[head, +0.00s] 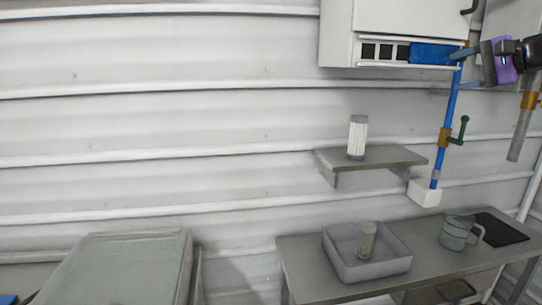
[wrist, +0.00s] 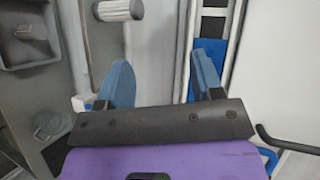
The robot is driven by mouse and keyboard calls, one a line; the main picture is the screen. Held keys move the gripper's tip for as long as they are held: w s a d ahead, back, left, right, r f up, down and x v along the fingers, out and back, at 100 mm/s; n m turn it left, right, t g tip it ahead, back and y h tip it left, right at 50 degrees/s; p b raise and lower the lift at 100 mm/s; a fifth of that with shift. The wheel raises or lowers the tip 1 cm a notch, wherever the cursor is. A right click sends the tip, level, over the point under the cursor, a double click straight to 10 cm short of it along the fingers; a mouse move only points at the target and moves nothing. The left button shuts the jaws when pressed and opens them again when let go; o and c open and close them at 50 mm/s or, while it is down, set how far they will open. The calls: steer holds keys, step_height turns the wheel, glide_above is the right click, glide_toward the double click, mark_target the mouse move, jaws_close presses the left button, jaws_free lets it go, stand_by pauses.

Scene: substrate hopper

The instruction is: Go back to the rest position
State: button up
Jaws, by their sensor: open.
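My gripper (head: 466,70) is at the upper right of the head view, in front of the lower right part of a white wall cabinet. Its two blue fingers stand apart in the wrist view (wrist: 158,84), with nothing between them. Behind the fingers, the wrist view shows grey panel and a blue strip. Whether a finger touches the cabinet cannot be told.
The white cabinet (head: 400,20) hangs close to my gripper. A blue pipe (head: 450,115) with a green valve handle (head: 460,130) runs below. A shelf (head: 395,158) holds a white ribbed cylinder (head: 357,137). The bench (head: 300,265) carries a grey tray (head: 345,270) and a jug (head: 455,233).

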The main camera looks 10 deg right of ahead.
steer(key=s+a+f+n+g+h, duration=0.1)
steer(key=s+a+f+g, duration=0.15)
steer(key=a, duration=0.25)
steer(key=s+a+f+n+g, duration=0.1)
steer(key=s+a+f+n, duration=0.1)
steer(key=s+a+f, duration=0.3)
steer(key=s+a+n+g+h, duration=0.1)
steer(key=s+a+g, duration=0.1)
steer(key=a, duration=0.4)
steer(key=s+a+f+n+h, duration=0.2)
steer(key=s+f+n+h, duration=0.1)
steer(key=s+f, duration=0.2)
steer(key=s+a+f+n+g+h, duration=0.1)
steer(key=s+a+f+n+h, duration=0.2)
steer(key=s, duration=0.7)
step_height(320, 180, down, 2)
steer(key=shift+f+n, duration=0.2)
steer(key=shift+n, duration=0.2)
steer(key=shift+w, duration=0.1)
